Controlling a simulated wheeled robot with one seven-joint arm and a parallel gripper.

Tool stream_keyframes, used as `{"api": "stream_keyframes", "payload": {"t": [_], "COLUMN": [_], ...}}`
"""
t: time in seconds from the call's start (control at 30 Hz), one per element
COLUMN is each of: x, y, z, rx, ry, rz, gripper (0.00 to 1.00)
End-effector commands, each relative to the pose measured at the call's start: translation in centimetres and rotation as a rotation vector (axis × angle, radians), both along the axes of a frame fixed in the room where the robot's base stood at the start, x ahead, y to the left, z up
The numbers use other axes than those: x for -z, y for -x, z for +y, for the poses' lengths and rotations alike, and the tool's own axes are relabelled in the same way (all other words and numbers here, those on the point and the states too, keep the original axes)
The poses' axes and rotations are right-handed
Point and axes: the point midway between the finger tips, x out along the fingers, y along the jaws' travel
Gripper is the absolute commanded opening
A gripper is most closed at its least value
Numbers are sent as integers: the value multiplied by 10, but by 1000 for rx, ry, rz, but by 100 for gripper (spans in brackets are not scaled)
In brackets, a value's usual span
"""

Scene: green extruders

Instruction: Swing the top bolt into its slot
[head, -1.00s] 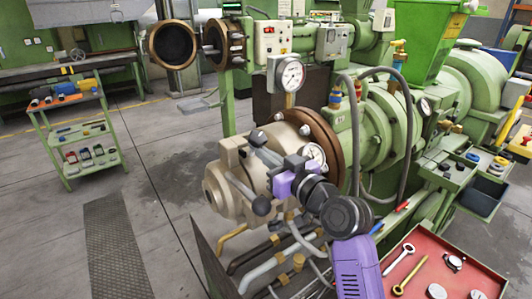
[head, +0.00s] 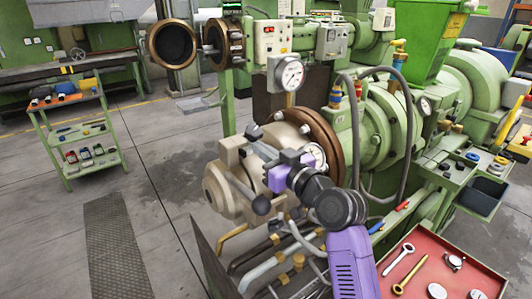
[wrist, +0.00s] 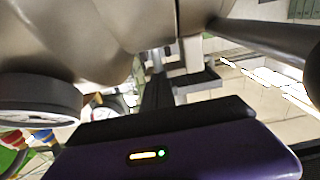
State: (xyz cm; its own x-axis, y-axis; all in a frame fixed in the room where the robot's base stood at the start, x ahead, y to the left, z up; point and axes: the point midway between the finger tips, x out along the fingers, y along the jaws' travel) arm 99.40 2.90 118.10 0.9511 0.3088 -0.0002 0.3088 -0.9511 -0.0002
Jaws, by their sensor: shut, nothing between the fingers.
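The cream extruder head (head: 222,187) stands at the middle of the head view, against a brown flange ring (head: 322,135). Dark grey swing bolts with rounded ends sit around it. The top bolt (head: 254,132) points up and to the left, apart from the rim. Another bolt (head: 262,205) sticks out lower down. My purple and black gripper (head: 268,168) is shut and empty close in front of the head, beside the top bolt; I cannot tell whether they touch. In the wrist view a dark bolt-like rod (wrist: 268,45) crosses the upper right, and the cream head (wrist: 80,35) fills the upper left.
A pressure gauge (head: 292,74) stands above the head, and a smaller gauge (head: 314,156) sits close behind my gripper. Hoses and pipes (head: 270,262) run below. A red tool tray (head: 425,255) is at the lower right. Open floor (head: 140,240) lies to the left.

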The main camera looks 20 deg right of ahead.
Motion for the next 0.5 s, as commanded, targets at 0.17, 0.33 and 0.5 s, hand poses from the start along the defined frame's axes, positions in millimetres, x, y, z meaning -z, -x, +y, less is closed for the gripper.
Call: {"api": "stream_keyframes", "payload": {"t": [0.17,0.33,0.5], "x": [0,-2,-4], "y": [-1,-5,-12], "z": [0,2,4], "rx": [0,-1,-1], "ry": [0,0,0], "rz": [0,-1,0], "gripper": [0,0,0]}}
